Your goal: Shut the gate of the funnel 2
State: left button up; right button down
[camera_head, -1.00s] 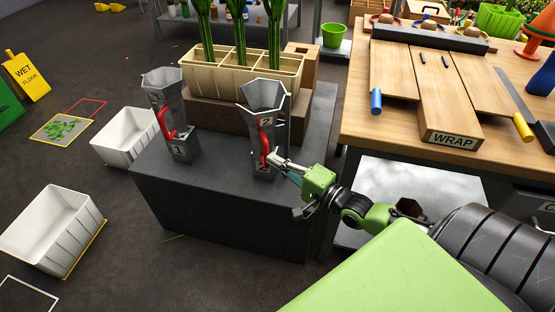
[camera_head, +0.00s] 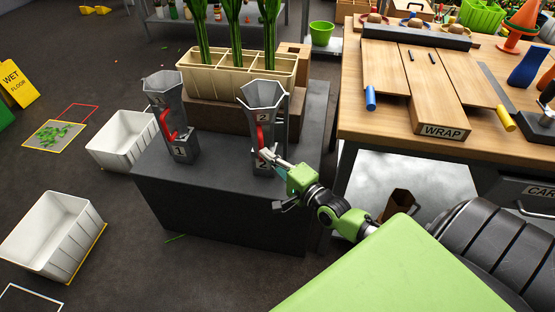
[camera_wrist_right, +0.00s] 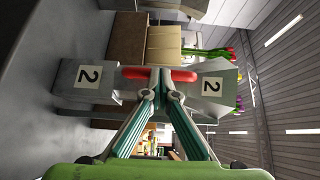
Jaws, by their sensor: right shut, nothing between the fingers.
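Funnel 2 (camera_head: 263,98) is a grey metal funnel standing upright on the dark bench, with "2" labels. Its red gate handle (camera_head: 261,136) is on the front and runs up and down along the body. In the right wrist view the funnel (camera_wrist_right: 215,72) lies sideways, with the red handle (camera_wrist_right: 136,73) just beyond my fingertips. My right gripper (camera_head: 268,156) is shut and empty, its fingertips at the lower front of funnel 2, by the handle. The shut tips (camera_wrist_right: 165,78) overlap the handle in the wrist view; I cannot tell whether they touch it. My left gripper is not in view.
Funnel 1 (camera_head: 170,103) with its red handle stands to the left on the same bench (camera_head: 205,205). A cream planter (camera_head: 215,80) with tulip stems is behind. The wrapping table (camera_head: 385,128) is at the right. White bins (camera_head: 45,240) stand on the floor at left.

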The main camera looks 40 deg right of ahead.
aim_at(264, 135)
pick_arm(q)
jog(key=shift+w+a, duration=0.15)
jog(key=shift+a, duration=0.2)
pick_arm(e)
jog(key=w, duration=0.1)
jog(key=w+a, duration=0.1)
jog(key=w, duration=0.1)
jog(key=shift+w+a, duration=0.1)
jog(key=shift+w, duration=0.2)
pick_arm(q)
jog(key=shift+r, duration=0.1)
pick_arm(e)
jog(key=shift+r, duration=0.1)
